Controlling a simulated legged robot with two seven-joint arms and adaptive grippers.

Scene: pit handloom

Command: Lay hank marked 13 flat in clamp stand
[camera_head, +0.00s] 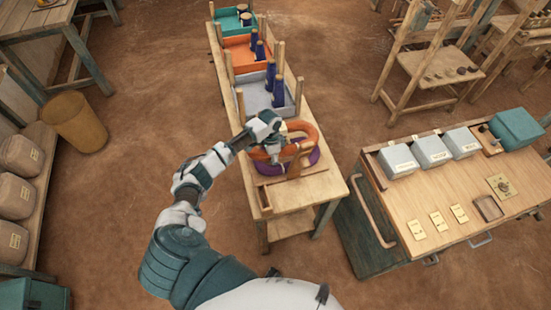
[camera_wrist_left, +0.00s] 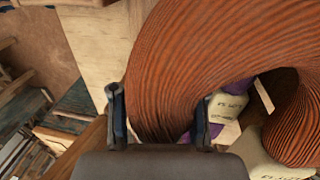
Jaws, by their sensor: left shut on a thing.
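A thick orange hank (camera_head: 306,129), a looped coil of yarn, is at the near end of the long wooden bench. My left gripper (camera_head: 276,156) is shut on one side of it. In the left wrist view the ribbed orange strand (camera_wrist_left: 205,65) runs between the two fingers. A purple hank (camera_head: 310,158) lies below the orange one, on or beside a wooden piece that may be the clamp stand (camera_head: 298,190). My arm and the orange hank hide part of it. Pale tags (camera_wrist_left: 226,106) show through the loop, but I cannot read a 13. My right gripper is not in view.
Teal, orange and grey trays (camera_head: 283,108) with dark blue cylinders and upright posts stand farther along the bench. A worktable (camera_head: 440,190) with grey boxes and yellow cards stands to the right. A bin (camera_head: 75,121) and sacks are at the left. Open floor lies left of the bench.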

